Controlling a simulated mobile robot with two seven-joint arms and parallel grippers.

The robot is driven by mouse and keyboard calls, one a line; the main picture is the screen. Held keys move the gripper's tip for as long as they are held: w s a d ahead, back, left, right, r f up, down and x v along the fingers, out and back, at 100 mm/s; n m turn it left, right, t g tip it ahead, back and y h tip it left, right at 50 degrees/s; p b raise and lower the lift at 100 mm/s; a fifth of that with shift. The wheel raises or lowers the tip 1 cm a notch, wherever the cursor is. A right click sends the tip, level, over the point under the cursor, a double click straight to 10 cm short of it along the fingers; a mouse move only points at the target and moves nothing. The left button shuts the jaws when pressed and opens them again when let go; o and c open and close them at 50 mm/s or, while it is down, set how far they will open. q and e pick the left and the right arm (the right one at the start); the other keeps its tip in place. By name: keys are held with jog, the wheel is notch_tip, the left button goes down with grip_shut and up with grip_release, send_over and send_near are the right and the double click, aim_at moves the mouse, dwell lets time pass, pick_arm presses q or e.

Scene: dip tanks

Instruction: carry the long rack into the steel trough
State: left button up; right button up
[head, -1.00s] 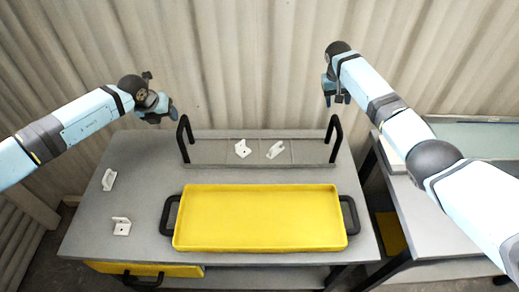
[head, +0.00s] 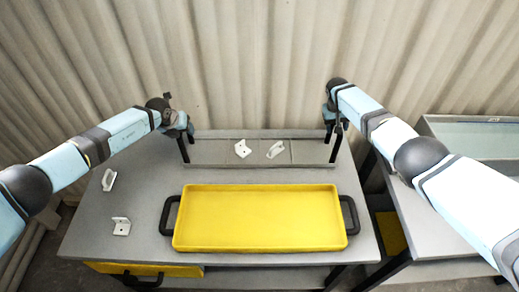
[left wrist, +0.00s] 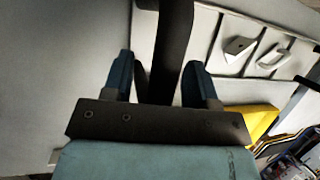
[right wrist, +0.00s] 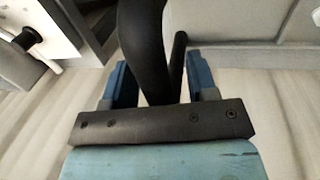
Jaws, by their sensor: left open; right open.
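The long rack (head: 210,152) is a shallow grey tray at the back of the table, with a tall black handle at each end. Two white brackets (head: 242,149) (head: 276,149) lie in it. My left gripper (head: 180,128) is at the rack's left handle; in the left wrist view the black handle bar (left wrist: 163,60) stands between its open fingers. My right gripper (head: 334,118) is at the right handle; in the right wrist view that handle (right wrist: 146,45) shows between its open fingers. The steel trough (head: 478,132) appears to be the grey-rimmed basin at the far right, partly cut off.
A yellow tray (head: 260,218) with black side handles sits in front of the rack on the grey table (head: 140,205). Two white brackets (head: 109,180) (head: 121,226) lie at the table's left. A gap separates this table from the right bench. A corrugated wall is behind.

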pick_arm(q)
grip_shut()
pick_arm(e)
grip_shut()
pick_arm(q)
jog(key=shift+w+r, duration=0.1)
jog(key=shift+r, duration=0.1)
pick_arm(e)
jog(key=shift+w+r, duration=0.15)
